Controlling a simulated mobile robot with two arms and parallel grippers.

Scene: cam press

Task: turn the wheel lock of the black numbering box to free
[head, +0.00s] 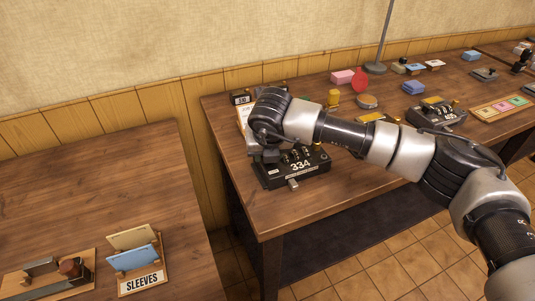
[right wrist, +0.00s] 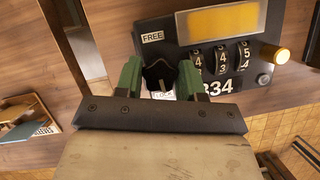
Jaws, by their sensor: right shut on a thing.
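The black numbering box (head: 300,176) sits near the left end of the long wooden table, with "334" on its front. In the right wrist view the box (right wrist: 260,100) shows a yellow window, number wheels and an amber button. Its wheel lock (right wrist: 159,72) is a small black piece at the box's left side. A "FREE" label is above and left of it; a partly hidden label is below it. My right gripper (right wrist: 160,78) has its green fingers on either side of the wheel lock, shut on it. My arm hides part of the box in the head view. My left gripper is not in view.
A second black box (head: 436,113), a pink block (head: 343,77), a blue block (head: 413,87) and a round tin (head: 367,102) stand farther along the table. A sleeves holder (head: 142,279) is on the separate left table. A gap separates the tables.

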